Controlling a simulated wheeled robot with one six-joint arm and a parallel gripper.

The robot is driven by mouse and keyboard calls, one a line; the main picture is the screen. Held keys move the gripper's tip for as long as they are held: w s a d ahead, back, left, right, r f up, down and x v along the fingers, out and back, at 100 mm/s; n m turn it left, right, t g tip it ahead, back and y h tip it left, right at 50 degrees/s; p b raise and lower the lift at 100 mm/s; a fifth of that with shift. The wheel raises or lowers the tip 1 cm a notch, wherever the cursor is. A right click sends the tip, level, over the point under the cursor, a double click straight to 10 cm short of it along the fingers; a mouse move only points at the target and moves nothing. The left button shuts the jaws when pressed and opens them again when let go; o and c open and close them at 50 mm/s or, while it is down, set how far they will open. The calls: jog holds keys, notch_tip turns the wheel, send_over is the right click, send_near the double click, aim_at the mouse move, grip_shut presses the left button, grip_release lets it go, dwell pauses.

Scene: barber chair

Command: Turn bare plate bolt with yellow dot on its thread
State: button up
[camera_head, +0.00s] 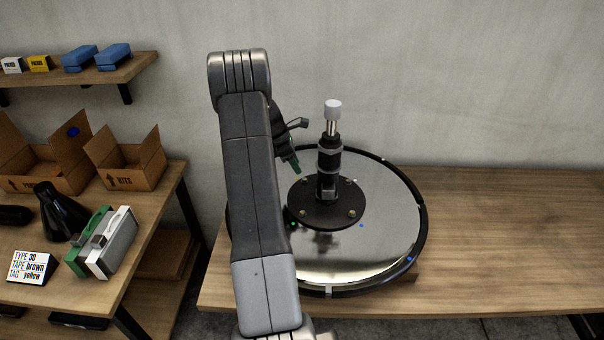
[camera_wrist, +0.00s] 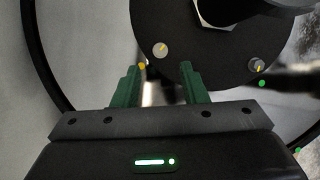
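A round black plate (camera_head: 338,213) lies on the shiny disc, with small bolts near its rim. In the wrist view the plate (camera_wrist: 205,55) carries a pale bolt (camera_wrist: 160,50) with a yellow mark, just beyond my fingertips. A second marked bolt (camera_wrist: 257,65) sits farther right. A yellow dot (camera_wrist: 142,66) shows at the plate edge by my left finger. My gripper (camera_wrist: 160,70) is open, its green fingers apart with nothing gripped. In the head view my gripper (camera_head: 294,163) hangs at the plate's upper left. My arm hides part of the disc; bolt threads are not clearly visible.
A black post (camera_head: 329,162) with a white cap rises from the plate's middle. The shiny disc (camera_head: 370,250) has a dark rim and green and blue dots. The bench (camera_head: 500,230) is clear at right. Boxes and a lettered sign (camera_head: 32,267) stand at left.

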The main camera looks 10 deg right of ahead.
aim_at(304, 179)
jog(key=x, duration=0.6)
jog(key=shift+d+p, duration=0.1)
jog(key=shift+p, duration=0.25)
jog(key=shift+c, duration=0.5)
grip_shut()
jog(key=shift+m, duration=0.4)
